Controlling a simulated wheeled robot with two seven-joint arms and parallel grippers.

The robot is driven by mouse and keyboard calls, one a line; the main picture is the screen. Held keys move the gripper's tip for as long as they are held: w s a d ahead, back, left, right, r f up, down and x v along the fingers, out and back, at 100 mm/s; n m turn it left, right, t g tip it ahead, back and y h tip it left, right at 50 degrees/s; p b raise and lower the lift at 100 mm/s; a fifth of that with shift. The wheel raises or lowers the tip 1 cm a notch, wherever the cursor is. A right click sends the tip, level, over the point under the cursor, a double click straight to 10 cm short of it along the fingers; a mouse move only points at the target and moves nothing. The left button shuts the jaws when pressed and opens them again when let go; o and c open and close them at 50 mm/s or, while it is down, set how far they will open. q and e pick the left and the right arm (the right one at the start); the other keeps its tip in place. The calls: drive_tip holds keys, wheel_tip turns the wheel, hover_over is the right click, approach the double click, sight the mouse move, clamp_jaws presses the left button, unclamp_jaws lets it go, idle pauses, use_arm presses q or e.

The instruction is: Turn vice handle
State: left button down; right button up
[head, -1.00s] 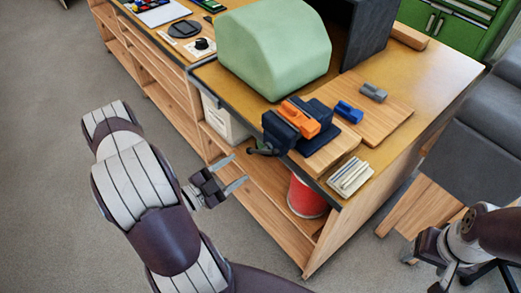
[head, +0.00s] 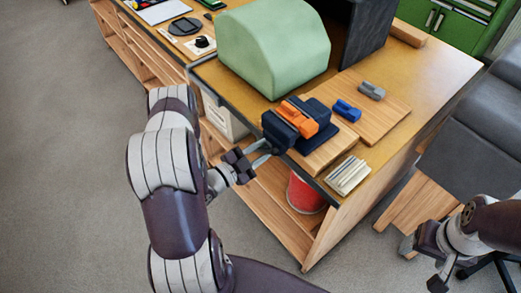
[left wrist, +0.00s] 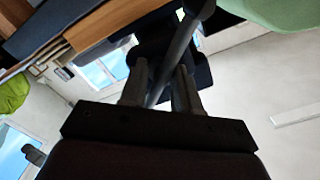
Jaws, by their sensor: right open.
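The dark blue vice (head: 278,130) sits at the front edge of the bench, with an orange block (head: 299,117) between its jaws. Its handle, a dark rod (left wrist: 178,45), runs diagonally between the fingers of my left gripper (left wrist: 160,85) in the left wrist view. Those fingers stand apart on both sides of the rod. In the head view my left gripper (head: 262,154) is just in front of the vice and mostly hides the handle. My right gripper (head: 436,264) is open and empty at the lower right, away from the bench.
A green rounded cover (head: 272,48) stands behind the vice. A blue part (head: 347,110) and a grey part (head: 371,90) lie on a wooden board. A stack of pale strips (head: 348,175) is at the bench edge. A red bucket (head: 305,194) stands on the shelf below.

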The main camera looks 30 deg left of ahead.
use_arm(q)
drive_tip(key=shift+n, duration=0.3)
drive_tip(key=n, duration=0.2)
drive_tip(key=shift+n, duration=0.3)
drive_tip(key=shift+s+n, duration=0.1)
drive_tip(key=shift+n, duration=1.7)
drive_tip(key=c, duration=1)
unclamp_jaws()
drive_tip(key=shift+c, duration=0.2)
drive_tip(key=shift+o, duration=1.2)
